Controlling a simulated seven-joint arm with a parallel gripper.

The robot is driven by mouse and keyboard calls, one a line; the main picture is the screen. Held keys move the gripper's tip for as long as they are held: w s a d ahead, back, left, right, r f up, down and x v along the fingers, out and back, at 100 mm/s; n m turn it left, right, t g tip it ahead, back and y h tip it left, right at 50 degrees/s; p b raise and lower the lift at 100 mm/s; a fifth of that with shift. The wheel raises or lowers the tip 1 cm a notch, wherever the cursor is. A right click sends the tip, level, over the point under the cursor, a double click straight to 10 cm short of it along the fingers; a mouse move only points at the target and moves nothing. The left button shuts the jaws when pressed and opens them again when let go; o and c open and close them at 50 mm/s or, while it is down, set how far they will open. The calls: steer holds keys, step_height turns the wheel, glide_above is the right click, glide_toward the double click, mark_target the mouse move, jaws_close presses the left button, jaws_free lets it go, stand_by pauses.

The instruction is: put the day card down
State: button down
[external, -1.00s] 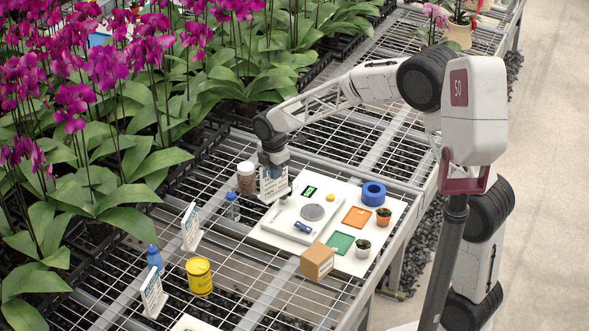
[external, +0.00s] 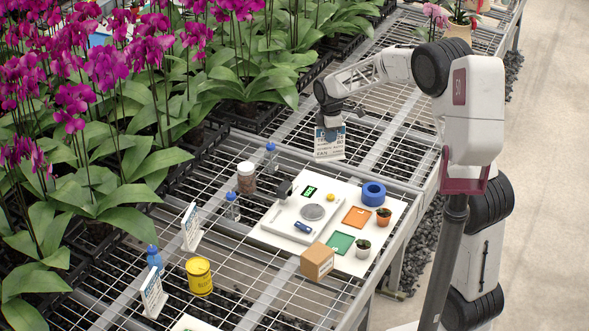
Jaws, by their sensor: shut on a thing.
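My gripper (external: 331,124) is shut on the day card (external: 329,146), a white printed card with a blue part near its top. The card hangs upright below my fingers, above the wire mesh bench (external: 345,170) and beyond the back edge of the white board. It looks clear of the mesh, though the exact gap is hard to tell. The fingertips are small and partly hidden by the card's top. Two similar white cards stand on the mesh at the left (external: 190,228) and front left (external: 153,294).
The white board (external: 380,237) carries a scale (external: 297,222), a blue ring (external: 373,194), orange and green squares and two small pots. A brown jar (external: 246,178), bottles (external: 271,157), a yellow tin (external: 199,277) and a cardboard box (external: 317,261) stand around. Orchids fill the left.

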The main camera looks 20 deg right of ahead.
steer(key=w+d+m, duration=0.2)
steer(key=d+m, duration=0.2)
steer(key=d, duration=1.7)
steer(key=w+d+m, duration=0.2)
steer(key=d+m, duration=0.2)
steer(key=d, duration=1.6)
step_height(320, 180, down, 10)
steer(key=shift+s+a, duration=0.2)
steer(key=w+d, duration=0.2)
steer(key=w, duration=0.5)
steer(key=w+d+f, duration=0.1)
steer(key=w+d, duration=0.1)
steer(key=w, duration=0.6)
steer(key=shift+w+d+f, duration=0.15)
steer(key=shift+d+f, duration=0.05)
steer(key=shift+d, duration=0.15)
steer(key=shift+f, duration=0.1)
steer(key=shift+f, duration=1.65)
